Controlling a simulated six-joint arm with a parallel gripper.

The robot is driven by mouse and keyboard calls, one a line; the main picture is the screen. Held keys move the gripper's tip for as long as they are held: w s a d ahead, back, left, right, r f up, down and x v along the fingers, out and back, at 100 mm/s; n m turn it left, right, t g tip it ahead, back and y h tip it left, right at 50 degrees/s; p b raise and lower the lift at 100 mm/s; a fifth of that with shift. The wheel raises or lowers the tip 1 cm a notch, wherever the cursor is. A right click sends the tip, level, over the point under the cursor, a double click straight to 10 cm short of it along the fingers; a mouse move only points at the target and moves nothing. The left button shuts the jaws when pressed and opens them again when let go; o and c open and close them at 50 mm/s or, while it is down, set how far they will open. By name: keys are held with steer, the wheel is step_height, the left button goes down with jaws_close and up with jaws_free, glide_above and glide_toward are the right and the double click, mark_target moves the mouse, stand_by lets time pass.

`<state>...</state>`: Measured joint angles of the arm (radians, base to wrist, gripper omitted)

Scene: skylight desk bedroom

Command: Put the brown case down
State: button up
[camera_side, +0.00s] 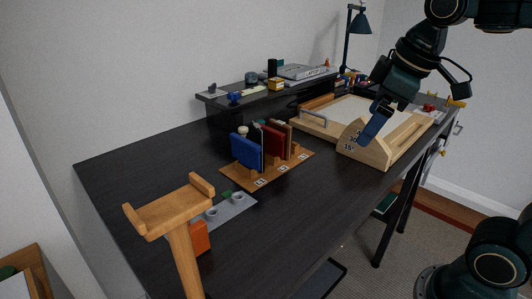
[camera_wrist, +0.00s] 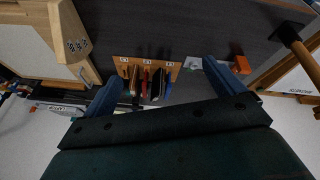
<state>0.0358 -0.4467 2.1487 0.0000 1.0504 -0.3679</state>
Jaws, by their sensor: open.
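A wooden rack (camera_side: 285,172) with numbered labels stands on the dark desk and holds several thin upright cases. A brown case (camera_side: 287,134) stands at its right end, next to a dark red one; a blue case (camera_side: 245,152) is at the left end. In the wrist view the brown case (camera_wrist: 134,73) seems to be the orange-brown slab at the left of the row, partly hidden by its neighbours. My gripper (camera_side: 371,128) is apart from the rack, to its right in the side view, in front of the wooden angle block. Its blue fingers (camera_wrist: 160,72) are spread and empty.
A wooden angle block (camera_side: 365,152) and a framed board (camera_side: 340,115) lie right of the rack. A wooden T-shaped post (camera_side: 180,225) rises at the front left, near an orange block (camera_side: 198,238) and a grey plate. A raised shelf (camera_side: 265,95) stands behind.

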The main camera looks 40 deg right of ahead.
steer(key=s+f+m+t, duration=0.1)
steer(key=s+f+m, duration=0.2)
steer(key=s+f, duration=0.3)
steer(key=shift+s+a+m, duration=0.4)
steer(key=shift+s+a, duration=0.05)
steer(key=shift+s, duration=0.5)
steer(key=shift+f, duration=0.1)
stand_by(0.3)
